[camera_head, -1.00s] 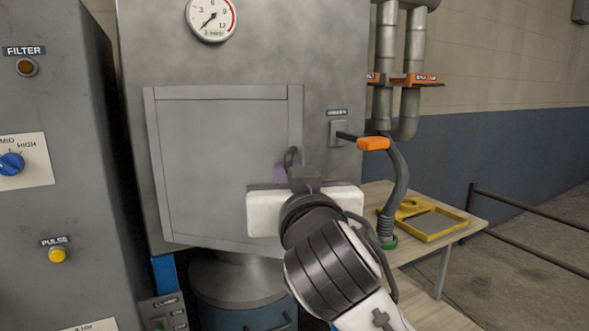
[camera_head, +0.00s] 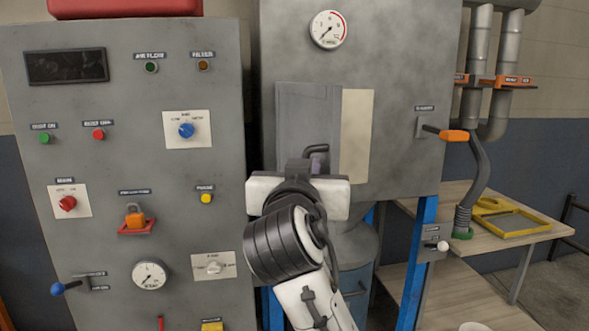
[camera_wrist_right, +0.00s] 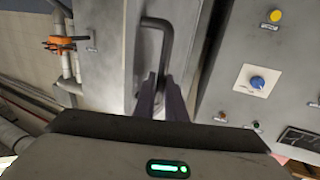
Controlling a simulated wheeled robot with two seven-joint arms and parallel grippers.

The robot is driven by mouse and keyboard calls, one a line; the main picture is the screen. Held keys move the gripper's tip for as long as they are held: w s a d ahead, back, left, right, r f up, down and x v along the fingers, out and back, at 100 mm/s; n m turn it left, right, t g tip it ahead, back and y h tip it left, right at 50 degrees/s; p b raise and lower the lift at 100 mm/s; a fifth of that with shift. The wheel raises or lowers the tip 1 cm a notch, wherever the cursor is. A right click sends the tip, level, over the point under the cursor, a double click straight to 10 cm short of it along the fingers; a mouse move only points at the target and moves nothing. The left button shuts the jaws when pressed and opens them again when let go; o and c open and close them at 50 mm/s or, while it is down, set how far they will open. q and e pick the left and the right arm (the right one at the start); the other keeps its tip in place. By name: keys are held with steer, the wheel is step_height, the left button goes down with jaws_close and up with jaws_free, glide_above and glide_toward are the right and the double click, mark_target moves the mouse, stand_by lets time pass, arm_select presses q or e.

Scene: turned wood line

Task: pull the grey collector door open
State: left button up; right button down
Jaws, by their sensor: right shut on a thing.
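The grey collector door (camera_head: 305,115) stands partly open on the front of the grey collector cabinet (camera_head: 405,100). It looks swung out from its left edge, and a cream strip of the opening (camera_head: 357,130) shows to its right. My right gripper (camera_head: 314,168) is shut on the dark door handle (camera_head: 317,149). In the right wrist view the bent handle (camera_wrist_right: 166,45) runs up from between the fingers (camera_wrist_right: 160,100). The wrist body hides the door's lower part in the head view. My left gripper is not in view.
A grey control panel (camera_head: 120,170) with knobs and buttons stands close on the left. An orange-handled lever (camera_head: 454,135) sticks out right of the opening. A wooden table (camera_head: 530,225) with a yellow frame (camera_head: 510,222) is at the right. A drum (camera_head: 350,255) stands below.

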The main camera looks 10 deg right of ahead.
steer(key=shift+a, duration=0.3)
steer(key=c, duration=1.8)
jaws_free()
steer(key=shift+w, duration=0.15)
steer(key=v, duration=0.7)
steer(key=shift+s+b, duration=0.3)
